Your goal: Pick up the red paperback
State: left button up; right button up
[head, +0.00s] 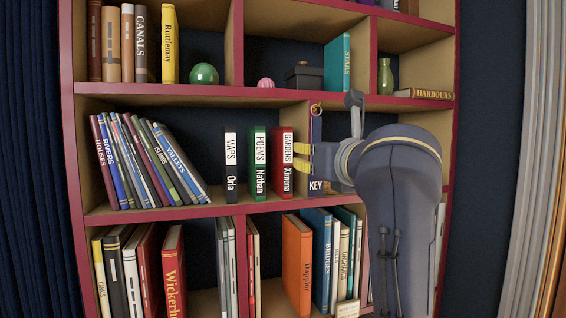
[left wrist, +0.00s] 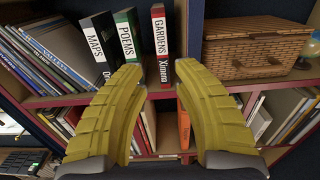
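The red paperback (head: 276,160), with GARDENS and Ximena on its spine, stands upright on the middle shelf at the right end of a spaced row of three. It also shows in the left wrist view (left wrist: 160,42), ahead of the gap between my fingers. My left gripper (head: 302,158) has yellow fingers just right of the book in the head view. In the left wrist view the gripper (left wrist: 156,68) is open, with nothing held between its fingers. I cannot tell whether a finger touches the book. My right gripper is not in view.
A green POEMS book (head: 258,160) and a black MAPS book (head: 231,165) stand to the left. Leaning books (head: 150,160) fill the shelf's left part. A divider (head: 316,130) and a wicker basket (left wrist: 250,48) are to the right. Shelves lie above and below.

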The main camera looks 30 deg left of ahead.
pick_arm(q)
send_near(288, 150)
jog(key=x, duration=0.5)
jog(key=shift+s+a+r, duration=0.1)
jog(key=shift+x, duration=3.2)
jog(key=shift+f, duration=0.2)
grip_shut()
